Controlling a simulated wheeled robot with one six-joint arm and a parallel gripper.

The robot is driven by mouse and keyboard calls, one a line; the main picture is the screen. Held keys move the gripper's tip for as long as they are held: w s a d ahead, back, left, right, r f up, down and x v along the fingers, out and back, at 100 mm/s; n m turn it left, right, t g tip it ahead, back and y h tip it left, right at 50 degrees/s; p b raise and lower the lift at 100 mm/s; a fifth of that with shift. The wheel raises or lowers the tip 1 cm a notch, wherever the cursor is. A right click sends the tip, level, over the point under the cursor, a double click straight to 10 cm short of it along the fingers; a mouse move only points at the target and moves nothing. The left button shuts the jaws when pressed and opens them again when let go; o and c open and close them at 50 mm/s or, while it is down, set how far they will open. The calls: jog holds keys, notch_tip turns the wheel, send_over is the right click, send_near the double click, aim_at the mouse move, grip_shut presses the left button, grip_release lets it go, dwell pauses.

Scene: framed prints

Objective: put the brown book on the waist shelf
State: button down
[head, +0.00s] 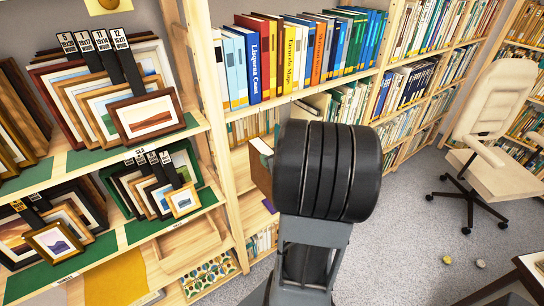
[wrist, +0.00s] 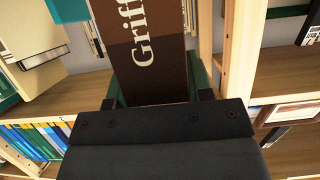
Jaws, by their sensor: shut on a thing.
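The brown book (wrist: 150,55) is between the fingers of my gripper (wrist: 156,98), its spine lettered "Griff" facing the wrist camera. My gripper is shut on it. In the head view, part of the brown book (head: 261,172) shows left of my arm, with its pale page edges on top; my arm hides the rest and the gripper. The book stands roughly upright by the bookcase, in front of a shelf bay below the row of colourful books. I cannot tell whether it touches a shelf board (head: 252,217).
Colourful books (head: 290,60) fill the upper shelf. More books (head: 345,108) stand below, right of the bay. A wooden upright (head: 215,130) separates the bay from framed prints (head: 146,115) at left. A cream chair (head: 490,120) stands at right on grey carpet (head: 400,250).

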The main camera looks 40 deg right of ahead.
jog(key=shift+r, duration=0.15)
jog(key=w+d+f, duration=0.1)
jog(key=w+d, duration=0.1)
jog(key=w, duration=1.3)
jog(key=shift+w+f, duration=0.15)
jog(key=shift+w, duration=0.2)
dwell(0.6)
jog(key=shift+d, duration=0.1)
dwell(0.3)
